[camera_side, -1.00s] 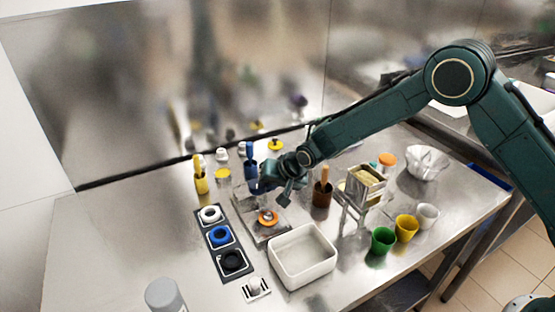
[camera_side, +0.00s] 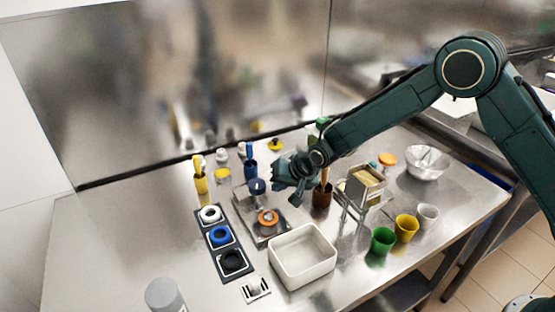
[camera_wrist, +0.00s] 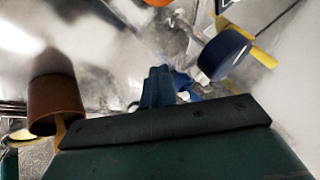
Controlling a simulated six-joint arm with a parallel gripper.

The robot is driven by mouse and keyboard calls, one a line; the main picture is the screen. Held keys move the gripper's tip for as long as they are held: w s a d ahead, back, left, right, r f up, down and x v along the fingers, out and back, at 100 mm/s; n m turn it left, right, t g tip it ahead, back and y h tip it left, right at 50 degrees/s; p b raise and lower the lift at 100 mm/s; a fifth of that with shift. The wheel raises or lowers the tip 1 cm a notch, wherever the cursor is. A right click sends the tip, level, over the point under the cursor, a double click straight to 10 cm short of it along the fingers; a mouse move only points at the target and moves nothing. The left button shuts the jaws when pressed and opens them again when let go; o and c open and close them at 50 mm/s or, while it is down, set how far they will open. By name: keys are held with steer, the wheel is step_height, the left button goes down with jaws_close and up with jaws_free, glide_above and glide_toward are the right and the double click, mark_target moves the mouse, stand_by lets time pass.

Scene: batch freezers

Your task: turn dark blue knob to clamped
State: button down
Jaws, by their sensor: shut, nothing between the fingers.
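The dark blue knob (camera_side: 257,186) stands on a metal plate (camera_side: 247,205), behind an orange knob (camera_side: 267,217). In the wrist view the dark blue knob (camera_wrist: 224,54) is a round cap at upper right, with a yellow strip beside it. My gripper (camera_side: 279,187) is just right of the dark blue knob, apart from it in the picture. In the wrist view my gripper's bluish fingers (camera_wrist: 165,84) are together and empty, left of the knob. I cannot read the knob's setting.
A brown cup (camera_side: 322,196) with a wooden handle stands close to the right of my gripper. A blue holder (camera_side: 250,169) is behind the knob. A white bin (camera_side: 302,258) is in front, and a metal stand (camera_side: 362,193) is farther right.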

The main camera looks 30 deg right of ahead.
mark_target(258, 183)
steer(key=c, duration=2.1)
jaws_free()
steer(key=shift+d+f+v, duration=0.1)
steer(key=shift+d+v, duration=0.1)
steer(key=shift+v, duration=1.6)
steer(key=shift+d+f+v, duration=0.1)
steer(key=shift+d+v, duration=0.1)
steer(key=shift+v, duration=1.55)
steer(key=shift+d+f+v, duration=0.1)
steer(key=shift+d+v, duration=0.1)
steer(key=shift+v, duration=1.6)
steer(key=o, duration=0.7)
steer(key=shift+a, duration=0.15)
steer(key=o, duration=0.4)
steer(key=shift+w+a+r+n, duration=0.15)
steer(key=shift+n, duration=0.15)
steer(key=shift+c, duration=0.2)
steer(key=shift+o, duration=0.9)
steer(key=w+a+r+n+g+y, duration=0.2)
steer(key=w+a+r+n, duration=0.1)
steer(key=n, duration=0.4)
steer(key=shift+a+g, duration=0.3)
steer(key=shift+a, duration=0.2)
step_height(258, 183, up, 6)
steer(key=w+n+g, duration=0.1)
steer(key=n+g, duration=0.2)
steer(key=n, duration=0.9)
steer(key=shift+w+d+n+h, duration=0.15)
steer(key=shift+d+n+h, duration=0.15)
steer(key=shift+f, duration=0.1)
